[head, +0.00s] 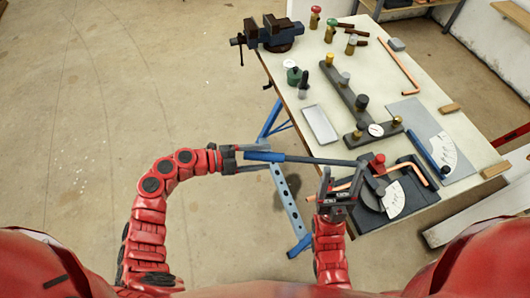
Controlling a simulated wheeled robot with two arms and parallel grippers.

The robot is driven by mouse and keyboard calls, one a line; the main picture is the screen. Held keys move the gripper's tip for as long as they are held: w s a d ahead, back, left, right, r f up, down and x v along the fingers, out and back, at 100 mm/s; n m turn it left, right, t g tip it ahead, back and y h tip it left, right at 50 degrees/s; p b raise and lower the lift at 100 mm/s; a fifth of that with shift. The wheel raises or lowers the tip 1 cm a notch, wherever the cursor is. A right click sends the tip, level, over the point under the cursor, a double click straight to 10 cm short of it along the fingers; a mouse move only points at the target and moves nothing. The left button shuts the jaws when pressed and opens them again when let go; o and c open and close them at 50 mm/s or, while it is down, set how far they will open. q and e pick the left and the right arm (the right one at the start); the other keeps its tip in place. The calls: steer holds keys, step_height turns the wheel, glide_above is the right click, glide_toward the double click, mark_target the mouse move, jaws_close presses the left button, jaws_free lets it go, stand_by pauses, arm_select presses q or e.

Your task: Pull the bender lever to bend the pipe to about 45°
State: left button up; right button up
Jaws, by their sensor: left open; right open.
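The bender (369,198) sits on a dark base plate at the near end of the workbench, with a red block (377,162) and a white angle scale (394,202). Its long lever (318,161) reaches left past the bench edge to a blue grip (264,156). My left gripper (254,159) is open, its fingers above and below the end of the blue grip. A copper pipe (313,198) sticks out left of the bender; a bent copper length (421,175) shows at its right. My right gripper (341,178) is open by the pipe's left part and partly hides it; I cannot tell if it touches.
The workbench (385,90) also holds a blue vise (277,34), a grey tray (319,124), a dark manifold (345,90), a grey board with a second white scale (440,149) and a copper pipe (398,64). The floor to the left is clear.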

arm_select(q)
steer(key=shift+x, duration=0.75)
jaws_close()
stand_by(0.9)
